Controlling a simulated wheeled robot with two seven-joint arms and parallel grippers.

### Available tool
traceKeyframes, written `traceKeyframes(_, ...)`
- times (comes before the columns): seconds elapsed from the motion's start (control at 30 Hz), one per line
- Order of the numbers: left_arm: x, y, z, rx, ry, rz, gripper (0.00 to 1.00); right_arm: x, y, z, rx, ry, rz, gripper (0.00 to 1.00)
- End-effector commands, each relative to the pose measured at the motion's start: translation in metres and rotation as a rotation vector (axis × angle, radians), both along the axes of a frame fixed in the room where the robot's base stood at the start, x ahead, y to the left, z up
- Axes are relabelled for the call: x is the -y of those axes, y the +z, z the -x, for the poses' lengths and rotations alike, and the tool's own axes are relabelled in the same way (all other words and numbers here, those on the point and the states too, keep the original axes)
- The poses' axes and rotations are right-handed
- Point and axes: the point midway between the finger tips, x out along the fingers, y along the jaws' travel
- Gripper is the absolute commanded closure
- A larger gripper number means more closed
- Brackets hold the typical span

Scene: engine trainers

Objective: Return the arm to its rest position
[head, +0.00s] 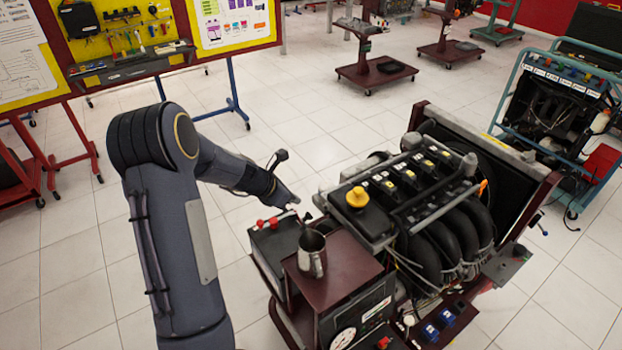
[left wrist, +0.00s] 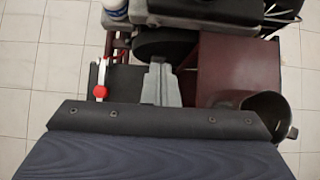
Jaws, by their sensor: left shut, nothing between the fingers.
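My left arm reaches in from the left in the head view. My left gripper (head: 300,212) is above the near side of the engine trainer, close to the metal jug. It is shut and empty, and its fingers also show in the left wrist view (left wrist: 158,82). The metal jug (head: 312,254) stands upright on the dark red box (head: 345,268) of the trainer. The jug also shows at the right of the left wrist view (left wrist: 266,112). The right arm and gripper are not in view.
The engine (head: 420,200) with its yellow cap (head: 357,197) stands right of my gripper. A battery with a red terminal cap (left wrist: 102,91) lies below it. A tool board (head: 115,35) stands at the back left. The tiled floor (head: 75,250) around my arm is free.

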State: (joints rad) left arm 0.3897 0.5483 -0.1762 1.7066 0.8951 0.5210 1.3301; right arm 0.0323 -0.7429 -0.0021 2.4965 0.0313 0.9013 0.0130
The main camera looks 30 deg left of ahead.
Motion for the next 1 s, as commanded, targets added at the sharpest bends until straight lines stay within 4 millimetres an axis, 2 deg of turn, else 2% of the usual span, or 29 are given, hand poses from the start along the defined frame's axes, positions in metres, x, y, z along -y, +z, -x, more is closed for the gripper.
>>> traceKeyframes(0.23, 0.004, 0.006, 0.002, 0.013, -0.030, -0.014, 1.00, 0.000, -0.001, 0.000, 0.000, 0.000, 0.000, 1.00)
traceKeyframes(0.37, 0.026, 0.041, 0.018, 0.094, -0.211, -0.107, 1.00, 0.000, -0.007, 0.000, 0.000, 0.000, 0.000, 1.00)
traceKeyframes(0.47, 0.056, 0.081, 0.049, 0.206, -0.464, -0.248, 1.00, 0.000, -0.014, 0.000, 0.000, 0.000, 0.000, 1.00)
traceKeyframes(0.5, 0.070, 0.096, 0.066, 0.256, -0.583, -0.314, 1.00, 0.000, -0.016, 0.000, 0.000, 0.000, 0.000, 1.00)
traceKeyframes(0.6, 0.102, 0.123, 0.114, 0.380, -0.879, -0.495, 1.00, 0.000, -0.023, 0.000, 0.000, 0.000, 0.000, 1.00)
traceKeyframes(0.67, 0.118, 0.133, 0.145, 0.451, -1.053, -0.610, 1.00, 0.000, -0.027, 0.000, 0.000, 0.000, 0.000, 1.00)
traceKeyframes(0.8, 0.146, 0.136, 0.216, 0.595, -1.441, -0.886, 1.00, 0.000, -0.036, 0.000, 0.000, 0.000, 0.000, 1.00)
traceKeyframes(0.9, 0.156, 0.127, 0.257, 0.662, -1.676, -1.060, 1.00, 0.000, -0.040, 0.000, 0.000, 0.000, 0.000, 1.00)
traceKeyframes(1.0, 0.160, 0.116, 0.284, 0.700, -1.848, -1.194, 1.00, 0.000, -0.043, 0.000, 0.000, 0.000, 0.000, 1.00)
